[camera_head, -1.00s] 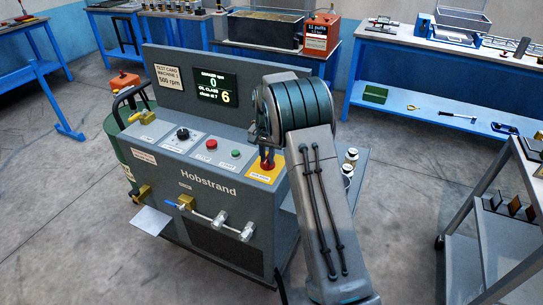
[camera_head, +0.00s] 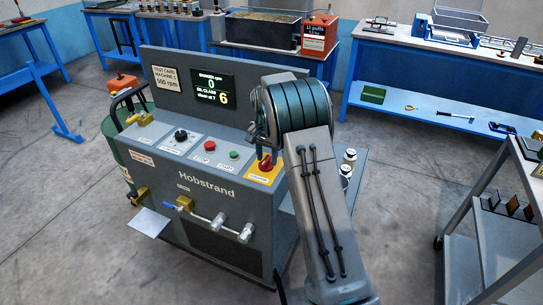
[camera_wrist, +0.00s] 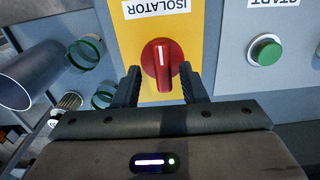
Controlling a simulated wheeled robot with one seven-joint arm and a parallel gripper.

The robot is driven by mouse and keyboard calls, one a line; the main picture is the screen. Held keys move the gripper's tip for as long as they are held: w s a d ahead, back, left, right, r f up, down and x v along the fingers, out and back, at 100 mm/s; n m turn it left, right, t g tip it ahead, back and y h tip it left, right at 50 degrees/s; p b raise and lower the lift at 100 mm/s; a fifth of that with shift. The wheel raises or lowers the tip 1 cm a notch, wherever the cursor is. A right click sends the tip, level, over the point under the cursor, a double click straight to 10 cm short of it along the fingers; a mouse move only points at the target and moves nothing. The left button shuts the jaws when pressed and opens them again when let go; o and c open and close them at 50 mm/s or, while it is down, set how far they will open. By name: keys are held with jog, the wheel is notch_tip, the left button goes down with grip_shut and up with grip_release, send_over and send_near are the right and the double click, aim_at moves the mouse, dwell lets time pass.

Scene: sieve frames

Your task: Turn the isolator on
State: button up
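The isolator is a red rotary knob (camera_wrist: 157,65) on a yellow plate (camera_wrist: 190,22) marked ISOLATOR, which reads upside down in the wrist view. A white line on its grip bar runs up and down in that view. In the head view the red knob (camera_head: 265,163) sits at the right end of the sloping panel, partly behind my fingers. My gripper (camera_wrist: 160,84) is open, with one dark finger on each side of the knob's lower part. I see a gap at both sides; whether either finger touches it I cannot tell.
The green START button (camera_wrist: 266,54) is right of my fingers in the wrist view. The red STOP button (camera_head: 210,145) and a black dial (camera_head: 181,135) lie further left on the panel. The screen (camera_head: 214,88) shows 0 and 6. Jars (camera_head: 348,160) stand on a shelf at right.

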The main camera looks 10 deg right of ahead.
aim_at(267, 160)
jog(key=shift+a, duration=0.2)
notch_tip(267, 160, up, 14)
dwell(0.4)
jog(key=shift+d+f, duration=0.1)
jog(key=shift+f, duration=0.05)
jog(key=s+d+r+n+t, duration=0.1)
jog(key=s+r+n, duration=0.15)
jog(key=s, duration=0.65)
jog(key=s+r+n+t, duration=0.1)
jog(key=s+r, duration=0.2)
jog(key=s, duration=0.7)
jog(key=s+f+n, duration=0.2)
jog(key=s, duration=0.7)
jog(key=s+f+n, duration=0.2)
jog(key=s+f, duration=0.1)
jog(key=s, duration=0.6)
jog(key=shift+d+f+t, duration=0.15)
jog(key=shift+t, duration=0.25)
